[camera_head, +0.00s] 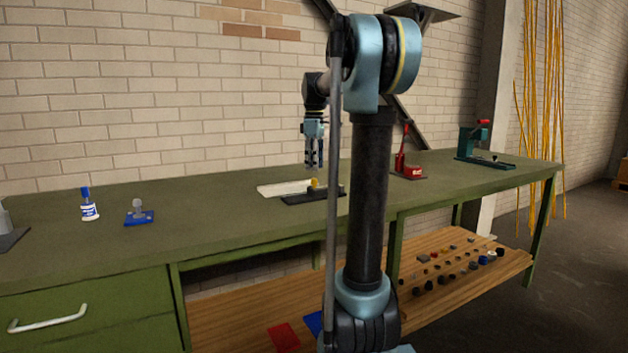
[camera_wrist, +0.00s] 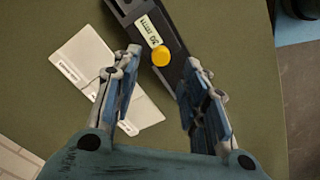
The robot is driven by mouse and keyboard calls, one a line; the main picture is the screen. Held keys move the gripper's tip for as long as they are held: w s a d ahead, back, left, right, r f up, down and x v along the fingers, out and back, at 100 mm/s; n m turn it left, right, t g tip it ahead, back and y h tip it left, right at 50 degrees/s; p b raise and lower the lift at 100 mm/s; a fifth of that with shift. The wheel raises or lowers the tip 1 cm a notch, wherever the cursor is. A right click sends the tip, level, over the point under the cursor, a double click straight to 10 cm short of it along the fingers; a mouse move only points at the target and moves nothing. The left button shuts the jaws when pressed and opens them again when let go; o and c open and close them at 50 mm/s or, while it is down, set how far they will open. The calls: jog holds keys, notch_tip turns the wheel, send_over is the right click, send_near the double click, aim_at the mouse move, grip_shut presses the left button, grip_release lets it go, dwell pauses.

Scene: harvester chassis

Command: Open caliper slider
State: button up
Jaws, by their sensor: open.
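The caliper (camera_head: 312,194) is a dark tool lying on the green workbench, partly hidden behind my arm in the head view. In the wrist view the dark caliper body (camera_wrist: 172,72) runs diagonally, with a yellow round knob (camera_wrist: 160,56) and a white label reading "30 mm". The knob also shows in the head view (camera_head: 314,183). My gripper (camera_head: 314,166) points down above the caliper, apart from it. In the wrist view my gripper (camera_wrist: 162,72) has its two fingers spread, with the knob between and beyond the fingertips. Nothing is between the fingers' grip.
A white flat sheet or plate (camera_head: 284,188) lies beside the caliper, also seen in the wrist view (camera_wrist: 92,62). A white-blue bottle (camera_head: 89,208) and a blue-based part (camera_head: 139,216) stand left. A red tool (camera_head: 408,170) and a green press (camera_head: 478,150) stand right.

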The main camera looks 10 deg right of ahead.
aim_at(321, 186)
jog(key=shift+f, duration=2.85)
grip_shut()
